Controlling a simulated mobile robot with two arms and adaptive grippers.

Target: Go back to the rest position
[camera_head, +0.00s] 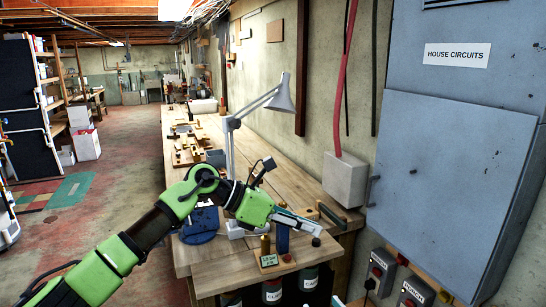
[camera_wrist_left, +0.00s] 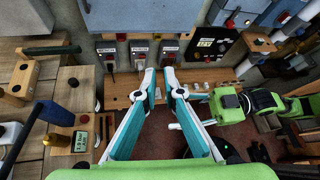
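My left arm reaches in from the left in the head view. Its green gripper (camera_head: 296,222) points right over the near end of the workbench (camera_head: 220,280). In the left wrist view the two white and teal fingers (camera_wrist_left: 160,74) lean towards each other, with a narrow gap at the tips and nothing between them. The tips appear in front of a wooden ledge below switch boxes. My right arm (camera_wrist_left: 264,101) shows green and black at the right of the left wrist view.
A grey electrical cabinet (camera_head: 445,170) fills the right side, with switch boxes (camera_head: 380,270) below. A desk lamp (camera_head: 280,97) stands on the bench behind my arm. Open floor (camera_head: 120,190) lies left of the bench.

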